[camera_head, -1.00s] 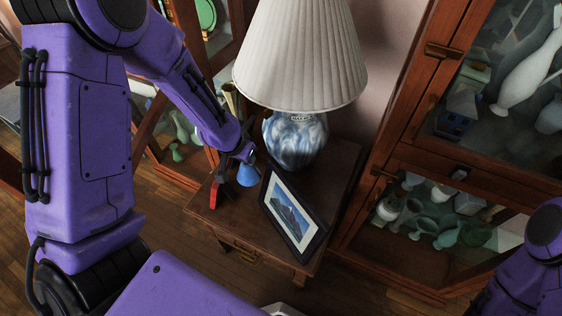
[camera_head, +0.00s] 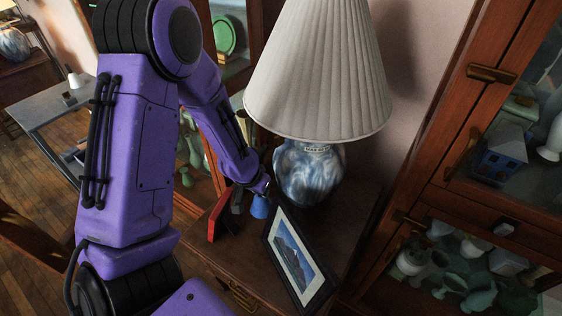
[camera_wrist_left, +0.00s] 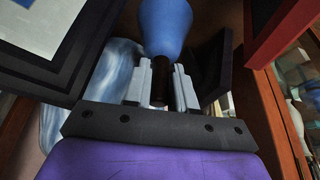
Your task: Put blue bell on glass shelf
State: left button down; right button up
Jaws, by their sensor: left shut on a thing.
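The blue bell (camera_head: 260,206) is at the left end of the small wooden side table, beside the lamp and behind the framed picture. My left gripper (camera_head: 262,186) is shut on its dark handle. In the left wrist view the blue bell (camera_wrist_left: 165,25) shows between the fingers of my left gripper (camera_wrist_left: 160,85), with the dark handle between them. I cannot tell whether its rim touches the tabletop. Shelves show inside the glass-fronted cabinet (camera_head: 440,190) at the right; I cannot tell which shelf is the glass one. My right gripper is out of view.
A tall lamp (camera_head: 318,75) with a blue and white base stands close to the bell. A framed picture (camera_head: 295,262) and a red-edged frame (camera_head: 219,212) flank it.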

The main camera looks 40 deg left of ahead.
aim_at(260, 203)
pick_arm(q)
notch_tip(260, 203, down, 7)
jog(key=shift+a+b, duration=0.15)
jog(key=shift+b, duration=0.3)
jog(key=shift+f, duration=0.15)
jog(key=c, duration=0.9)
grip_release()
jog(key=shift+c, duration=0.2)
